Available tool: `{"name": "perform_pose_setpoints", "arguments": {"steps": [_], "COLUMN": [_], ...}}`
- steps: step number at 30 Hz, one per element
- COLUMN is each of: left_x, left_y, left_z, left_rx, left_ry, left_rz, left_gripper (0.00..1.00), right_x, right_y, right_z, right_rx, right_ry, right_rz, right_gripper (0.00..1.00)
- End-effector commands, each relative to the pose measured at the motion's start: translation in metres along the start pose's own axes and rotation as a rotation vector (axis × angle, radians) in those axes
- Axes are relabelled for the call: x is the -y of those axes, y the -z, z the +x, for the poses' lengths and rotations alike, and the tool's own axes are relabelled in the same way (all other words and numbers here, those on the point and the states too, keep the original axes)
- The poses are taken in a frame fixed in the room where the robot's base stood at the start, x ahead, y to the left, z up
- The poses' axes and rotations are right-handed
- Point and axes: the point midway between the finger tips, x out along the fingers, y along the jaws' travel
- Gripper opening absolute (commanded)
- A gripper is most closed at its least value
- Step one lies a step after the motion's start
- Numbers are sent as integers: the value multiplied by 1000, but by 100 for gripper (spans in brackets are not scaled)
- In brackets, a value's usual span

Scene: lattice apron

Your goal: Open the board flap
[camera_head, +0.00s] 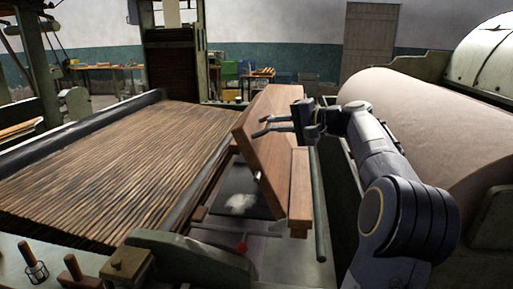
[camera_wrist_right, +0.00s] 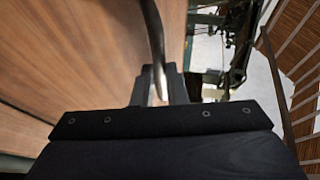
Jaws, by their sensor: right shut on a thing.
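The board flap (camera_head: 262,150) is a brown wooden panel in the head view. It stands raised and tilted over an opening beside the slatted bed. In the right wrist view its wood face (camera_wrist_right: 80,50) fills the left side. My right gripper (camera_head: 262,127) reaches in from the right at the upper part of the flap. It is shut on the flap; a dark curved bar (camera_wrist_right: 155,45) runs to the fingertips in the wrist view. The exact contact is partly hidden. My left gripper is not in view.
Under the flap is a dark surface with a whitish fluffy patch (camera_head: 240,203). The slatted bed (camera_head: 110,160) lies left, a large pale roller (camera_head: 430,125) right.

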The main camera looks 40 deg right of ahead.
Motion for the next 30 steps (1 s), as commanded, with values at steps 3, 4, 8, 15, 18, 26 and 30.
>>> {"name": "perform_pose_setpoints", "arguments": {"steps": [3,4,8,15,18,26,30], "left_x": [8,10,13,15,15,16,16], "left_y": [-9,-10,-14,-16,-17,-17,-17], "left_z": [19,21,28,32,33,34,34], "left_rx": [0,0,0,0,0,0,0], "left_ry": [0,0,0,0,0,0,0], "left_rz": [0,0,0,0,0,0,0], "left_gripper": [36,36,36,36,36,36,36], "right_x": [-11,-12,-17,-27,-31,-39,-40], "right_y": [12,14,23,35,38,42,42], "right_z": [-26,-32,-54,-84,-91,-100,-101], "right_rx": [-10,-9,-8,-5,-4,-1,0], "right_ry": [97,121,215,314,312,308,306], "right_rz": [41,52,92,133,133,137,138], "right_gripper": [0,0,0,0,0,0,0]}}
